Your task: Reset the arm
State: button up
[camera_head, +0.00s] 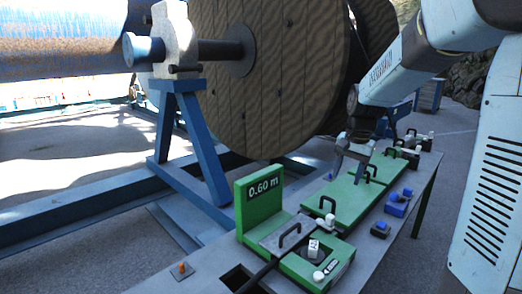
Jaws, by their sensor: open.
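My arm reaches in from the upper right, and its end points down over the workbench. My gripper (348,170) is open, just above or at the green panels (345,203) with black handles on the bench. It is small in the view, and I cannot tell whether it touches a handle. I see nothing held between its fingers.
A large wooden cable reel (275,75) stands behind on a blue stand (190,140). The grey bench (225,262) carries a green block marked 0.60 m (262,205), a green box with a white knob (313,249), and blue parts (398,206). Floor shows at left.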

jog(key=s+r+n+t, duration=0.2)
jog(key=s+r+n, duration=0.1)
jog(key=s, duration=0.9)
jog(key=s+a+r+n+t, duration=0.1)
jog(key=s+r+n+t, duration=0.1)
jog(key=s, duration=1)
jog(key=shift+s+a+r+n+h, duration=0.15)
jog(key=shift+s+r+n+h, duration=0.3)
jog(key=shift+n, duration=0.35)
